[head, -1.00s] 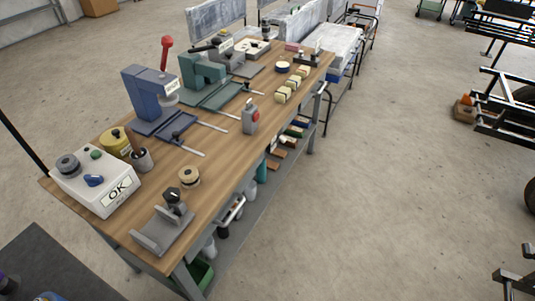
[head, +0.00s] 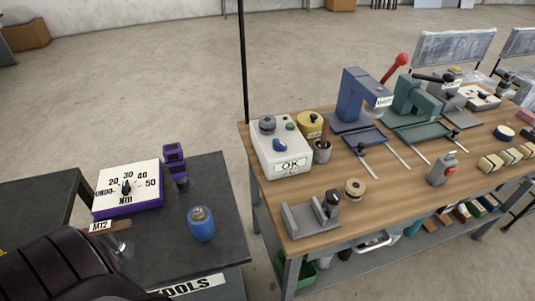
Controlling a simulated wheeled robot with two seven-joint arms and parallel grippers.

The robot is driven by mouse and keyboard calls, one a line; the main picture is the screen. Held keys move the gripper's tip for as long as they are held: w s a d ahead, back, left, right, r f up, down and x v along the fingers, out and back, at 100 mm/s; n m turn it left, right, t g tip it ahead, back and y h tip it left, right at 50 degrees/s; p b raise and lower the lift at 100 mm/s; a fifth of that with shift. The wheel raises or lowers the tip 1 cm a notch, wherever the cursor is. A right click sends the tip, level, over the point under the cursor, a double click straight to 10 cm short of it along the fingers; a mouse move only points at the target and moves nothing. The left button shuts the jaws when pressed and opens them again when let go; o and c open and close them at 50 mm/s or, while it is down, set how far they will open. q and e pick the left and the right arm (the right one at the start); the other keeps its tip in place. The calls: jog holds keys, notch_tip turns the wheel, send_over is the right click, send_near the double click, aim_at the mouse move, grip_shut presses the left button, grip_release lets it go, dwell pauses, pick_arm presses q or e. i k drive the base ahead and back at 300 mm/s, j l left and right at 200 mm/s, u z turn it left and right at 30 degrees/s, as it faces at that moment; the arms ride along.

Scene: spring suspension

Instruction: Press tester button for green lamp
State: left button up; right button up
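The tester, a white box (head: 268,160) marked "OK" (head: 291,167) on its front, stands at the left end of the wooden workbench (head: 375,195). On its top are a round grey part (head: 267,124), a small green dome (head: 289,126) and a blue part (head: 279,145). I cannot tell for sure which is the button or whether the green dome is lit. Neither of my grippers shows. A dark part of my own body fills the lower left corner.
A yellow tin (head: 310,125) and a grey cup (head: 322,152) stand close right of the tester. A grey cradle (head: 310,217) lies in front. Left is a dark cart (head: 215,235) with a torque gauge (head: 128,188) and blue bottle (head: 201,224). A black post (head: 242,60) rises behind the tester.

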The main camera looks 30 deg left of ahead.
aim_at(290, 126)
jog(key=u, duration=0.85)
